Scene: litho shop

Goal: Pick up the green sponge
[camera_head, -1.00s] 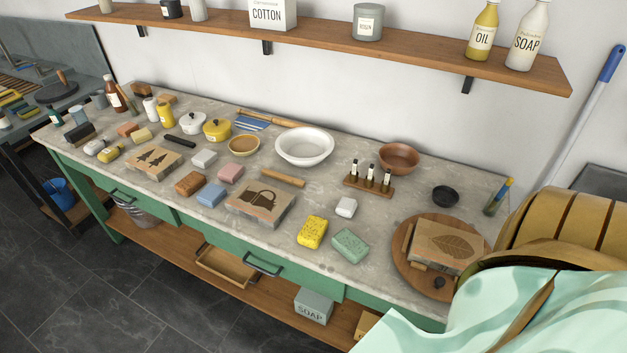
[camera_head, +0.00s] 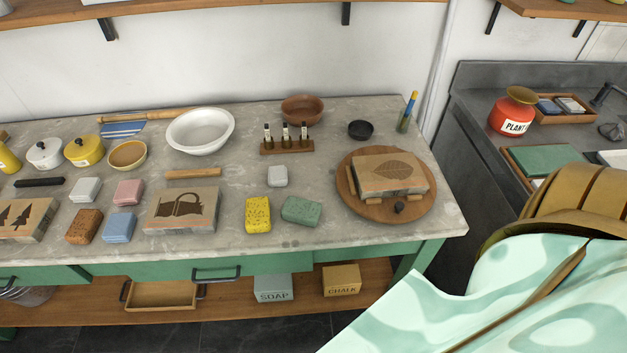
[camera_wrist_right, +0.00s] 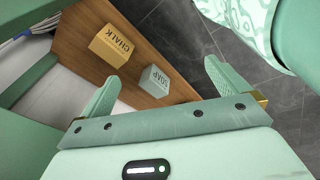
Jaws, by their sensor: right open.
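The green sponge (camera_head: 301,210) lies flat on the grey stone worktop (camera_head: 330,238), near its front edge. The yellow sponge (camera_head: 257,214) lies just to its left, with a small gap between them. In the right wrist view my right gripper (camera_wrist_right: 165,92) is open and empty, its two green fingers spread wide. That view looks down at the lower wooden shelf and the floor, and no sponge shows in it. Neither gripper shows in the head view. A large part of my own arm fills the lower right corner there.
Right of the green sponge is a round wooden board (camera_head: 427,207) with a leaf-printed block (camera_head: 390,173). Behind are a small white block (camera_head: 277,176) and a rack of small bottles (camera_head: 287,146). A soap box (camera_head: 273,288) and a chalk box (camera_head: 341,279) stand on the lower shelf.

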